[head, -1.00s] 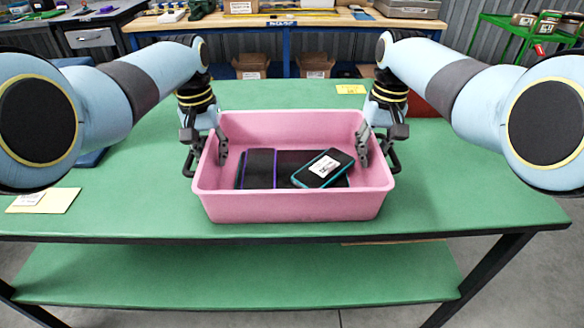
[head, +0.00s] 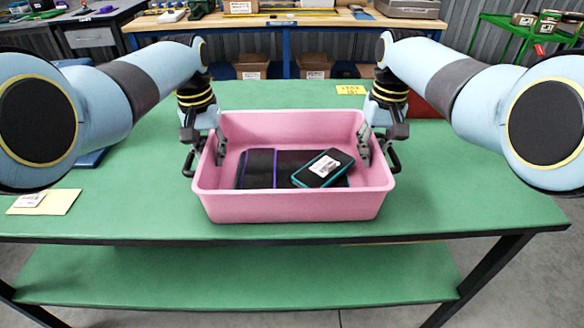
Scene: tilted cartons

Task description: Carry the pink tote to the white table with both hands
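The pink tote (head: 290,207) sits upright on the green table, with two dark flat devices inside it. One is a dark case with a purple edge (head: 258,168); the other is a phone-like item with a teal edge and a white label (head: 324,168). My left gripper (head: 205,158) straddles the tote's left wall, one finger inside and one outside, and looks shut on it. My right gripper (head: 379,156) straddles the right wall the same way and looks shut on it. Contact at the finger pads is partly hidden. No white table is in view.
The green table (head: 120,215) has a lower shelf (head: 240,275). A yellow note with a white label (head: 45,201) lies at its left, another yellow note (head: 351,90) at its back. A wooden-topped workbench (head: 290,20) stands behind. A green cart (head: 520,30) is back right.

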